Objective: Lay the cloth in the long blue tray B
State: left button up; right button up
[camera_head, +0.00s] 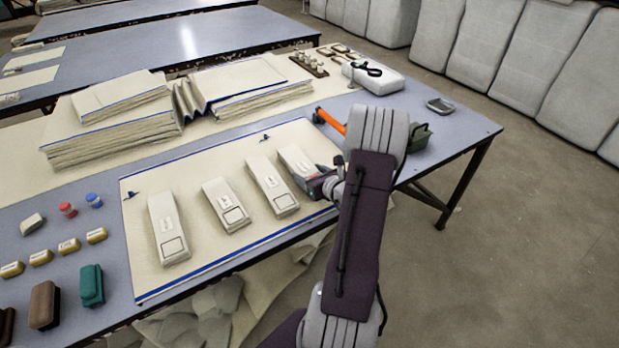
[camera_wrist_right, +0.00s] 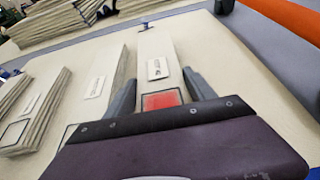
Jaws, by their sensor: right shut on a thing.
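Several long, cream folded cloth bundles lie side by side on a cream sheet with blue edges (camera_head: 135,215). The rightmost bundle (camera_head: 293,156) is at my right gripper (camera_head: 318,186). In the right wrist view that bundle (camera_wrist_right: 158,47) runs between the two dark fingers of the gripper (camera_wrist_right: 159,78), which is shut on it. It bears a printed label and a red square. The others (camera_head: 168,230) (camera_head: 226,204) (camera_head: 272,185) lie free to its left. I cannot make out a long blue tray B. My left gripper is not in view.
Stacked cream cloth (camera_head: 115,130) stands at the back. An orange-handled tool (camera_head: 330,121) and a green box (camera_head: 418,137) lie right of the sheet. Small blocks (camera_head: 70,246) and a teal block (camera_head: 91,286) are at left. The right table corner is mostly clear.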

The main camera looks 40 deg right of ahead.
jog(key=shift+f, duration=0.35)
jog(key=shift+f, duration=0.1)
jog(key=o, duration=1.5)
jog(key=shift+c, duration=0.2)
